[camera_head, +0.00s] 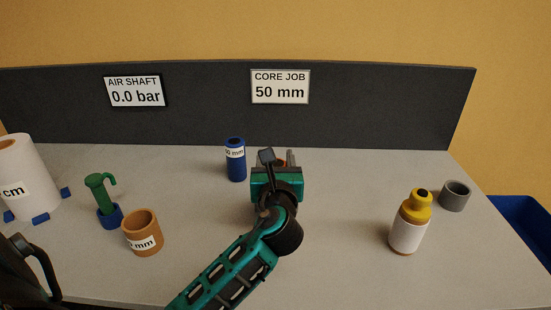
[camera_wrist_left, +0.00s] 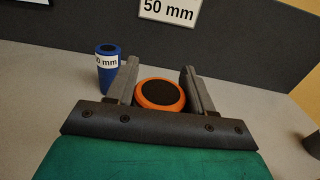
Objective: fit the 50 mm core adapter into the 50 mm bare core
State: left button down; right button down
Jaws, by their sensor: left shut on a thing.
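My left gripper (camera_head: 279,158) is shut on a round orange-rimmed piece with a black centre (camera_wrist_left: 160,94), which sits between both fingers in the left wrist view. Its label and lower part are hidden, so I cannot read its size. In the head view only a bit of its orange shows between the fingers. A brown open tube, a bare core (camera_head: 143,236), stands upright on the table at left; its label shows only "mm". A blue cylinder (camera_head: 236,168) with a label ending in "0 mm" stands just left of the gripper. My right gripper is not in view.
A green hooked tool in a blue holder (camera_head: 102,196) and a white roll (camera_head: 25,180) stand at left. A yellow-topped white cylinder (camera_head: 408,236) and a grey ring (camera_head: 455,197) stand at right. A dark panel (camera_head: 200,125) with "CORE JOB 50 mm" (camera_head: 280,87) closes the back.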

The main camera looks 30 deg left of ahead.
pick_arm(q)
jog(key=shift+f+b, duration=1.4)
jog(key=shift+f, duration=1.45)
jog(key=shift+c, duration=1.8)
grip_release()
jog(key=shift+s, duration=0.1)
jog(key=v, duration=1.2)
jog(key=shift+s+d, duration=0.25)
jog(key=shift+s, duration=0.05)
